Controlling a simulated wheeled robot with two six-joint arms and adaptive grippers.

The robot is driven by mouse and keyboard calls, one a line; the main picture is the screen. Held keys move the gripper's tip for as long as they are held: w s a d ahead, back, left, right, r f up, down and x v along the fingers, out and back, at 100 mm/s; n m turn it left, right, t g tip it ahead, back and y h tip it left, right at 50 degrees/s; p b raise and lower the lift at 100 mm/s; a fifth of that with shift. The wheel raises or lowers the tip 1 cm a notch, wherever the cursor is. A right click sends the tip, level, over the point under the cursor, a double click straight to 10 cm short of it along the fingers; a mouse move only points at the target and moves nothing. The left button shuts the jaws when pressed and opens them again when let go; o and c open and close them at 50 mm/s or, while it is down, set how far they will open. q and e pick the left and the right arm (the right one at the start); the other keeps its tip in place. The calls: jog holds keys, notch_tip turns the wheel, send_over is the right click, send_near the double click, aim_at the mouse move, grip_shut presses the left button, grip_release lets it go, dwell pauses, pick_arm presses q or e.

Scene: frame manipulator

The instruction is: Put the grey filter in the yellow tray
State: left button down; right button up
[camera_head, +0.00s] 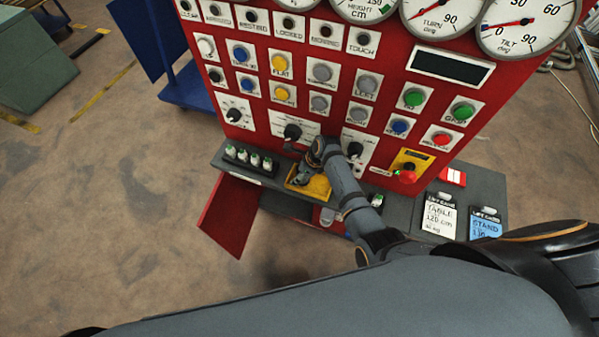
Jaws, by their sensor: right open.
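The yellow tray (320,188) sits on the dark ledge at the foot of the red panel. My right gripper (302,180) is over the tray, open, its fingers pointing down at the tray's left part. The gripper and wrist cover part of the tray. I cannot make out the grey filter for certain; the dark shapes at the fingers are too small to tell apart. My left gripper is not in view.
A rack of several small white and green pieces (250,160) stands left of the tray. One similar piece (376,200) is right of my forearm. Two cards (439,217) lie on the ledge's right. The red panel (300,60) with knobs rises behind the tray.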

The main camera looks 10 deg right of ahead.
jog(key=shift+r, duration=0.4)
jog(key=v, duration=1.1)
jog(key=shift+d+r, duration=0.2)
jog(key=shift+s, duration=0.2)
